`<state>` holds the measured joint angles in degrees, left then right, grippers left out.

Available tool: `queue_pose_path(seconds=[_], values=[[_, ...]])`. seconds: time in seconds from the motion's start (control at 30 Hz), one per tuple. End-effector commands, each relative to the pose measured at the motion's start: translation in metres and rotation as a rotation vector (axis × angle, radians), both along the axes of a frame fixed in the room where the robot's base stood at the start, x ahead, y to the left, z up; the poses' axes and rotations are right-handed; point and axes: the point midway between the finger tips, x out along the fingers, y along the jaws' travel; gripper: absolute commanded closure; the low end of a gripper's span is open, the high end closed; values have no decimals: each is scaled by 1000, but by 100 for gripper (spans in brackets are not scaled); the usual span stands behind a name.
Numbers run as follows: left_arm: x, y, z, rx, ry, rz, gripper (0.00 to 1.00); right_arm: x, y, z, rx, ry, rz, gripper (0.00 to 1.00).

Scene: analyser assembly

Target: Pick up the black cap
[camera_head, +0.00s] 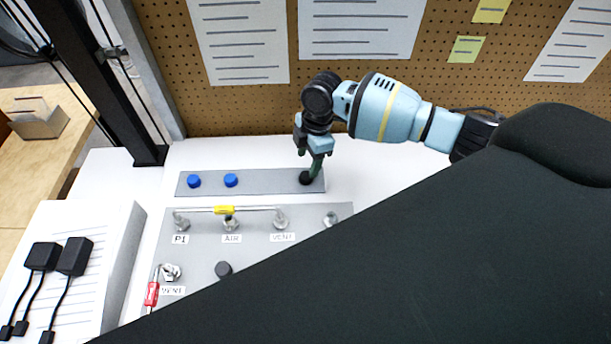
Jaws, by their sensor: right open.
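The black cap (306,179) sits at the right end of a grey strip (266,183) on the white table. My right gripper (311,172) is right above the cap, pointing down, its greenish fingers open and close around or beside it. I cannot tell whether the fingers touch the cap. Two blue caps, one at the left end (194,181) and one nearer the middle (231,180), sit on the same strip. My left gripper is not in view.
A grey panel (196,258) with several metal fittings, labels and a dark knob (223,269) lies in front of the strip. A pegboard wall (240,110) with papers stands behind. Black adapters with cables (74,256) lie on a white box at left. My dark arm or body covers the lower right.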

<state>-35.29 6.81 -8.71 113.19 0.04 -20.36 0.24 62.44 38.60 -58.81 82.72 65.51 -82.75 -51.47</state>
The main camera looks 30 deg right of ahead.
Motion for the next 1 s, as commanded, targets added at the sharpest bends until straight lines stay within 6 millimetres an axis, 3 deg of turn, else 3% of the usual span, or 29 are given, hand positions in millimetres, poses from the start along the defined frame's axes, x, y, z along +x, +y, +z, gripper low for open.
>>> queue_pose_path(seconds=[0.37, 0.67, 1.0], values=[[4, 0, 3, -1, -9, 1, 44, -5, 6, -46, -1, 2, 0, 43], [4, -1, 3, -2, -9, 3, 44, -4, 6, -50, -1, 0, 1, 43], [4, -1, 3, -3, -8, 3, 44, -4, 6, -49, -1, 0, 0, 86]])
